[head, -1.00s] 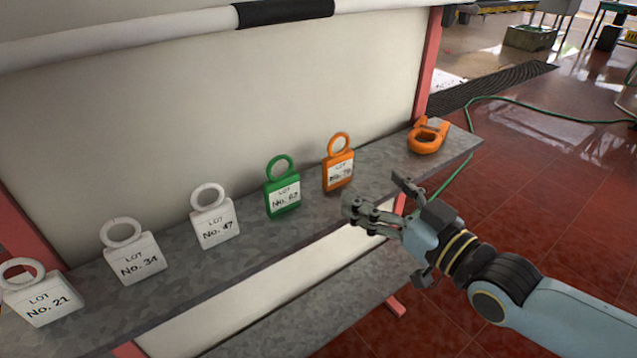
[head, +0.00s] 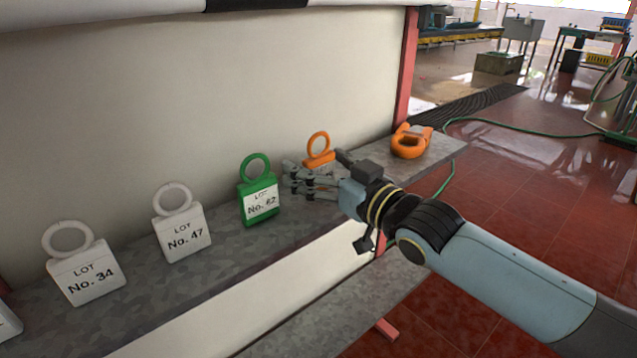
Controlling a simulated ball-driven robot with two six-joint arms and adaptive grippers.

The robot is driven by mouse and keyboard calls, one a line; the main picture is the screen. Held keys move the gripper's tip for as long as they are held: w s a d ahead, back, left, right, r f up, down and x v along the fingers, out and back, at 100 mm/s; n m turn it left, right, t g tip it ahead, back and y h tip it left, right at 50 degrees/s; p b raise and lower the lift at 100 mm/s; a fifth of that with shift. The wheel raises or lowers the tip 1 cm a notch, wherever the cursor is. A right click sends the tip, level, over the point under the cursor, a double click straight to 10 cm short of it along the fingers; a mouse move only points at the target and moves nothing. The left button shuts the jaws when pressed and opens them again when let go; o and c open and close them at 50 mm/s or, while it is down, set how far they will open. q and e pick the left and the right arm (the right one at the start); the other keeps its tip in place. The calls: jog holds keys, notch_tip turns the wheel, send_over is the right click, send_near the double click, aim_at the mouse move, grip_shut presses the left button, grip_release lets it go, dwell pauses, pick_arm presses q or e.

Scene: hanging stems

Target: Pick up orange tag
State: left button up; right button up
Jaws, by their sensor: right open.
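The orange tag (head: 319,160) stands on the grey shelf with its ring upward. Its ring and upper edge show in the head view; its lower part and label are hidden behind my right gripper. My right gripper (head: 303,180) is open in front of the tag, its fingers pointing left. I cannot tell whether the fingers touch the tag. A green tag (head: 260,194) marked LOT No. 82 or similar stands just left of the fingertips. My left gripper is out of view.
White tags No. 47 (head: 183,232) and No. 34 (head: 87,272) stand further left on the shelf (head: 226,262). A wall panel (head: 190,90) rises behind them. A red post (head: 405,75) stands behind the shelf's right end. A green hose lies on the red floor.

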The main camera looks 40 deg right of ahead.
jog(key=shift+r, duration=0.1)
jog(key=c, duration=1)
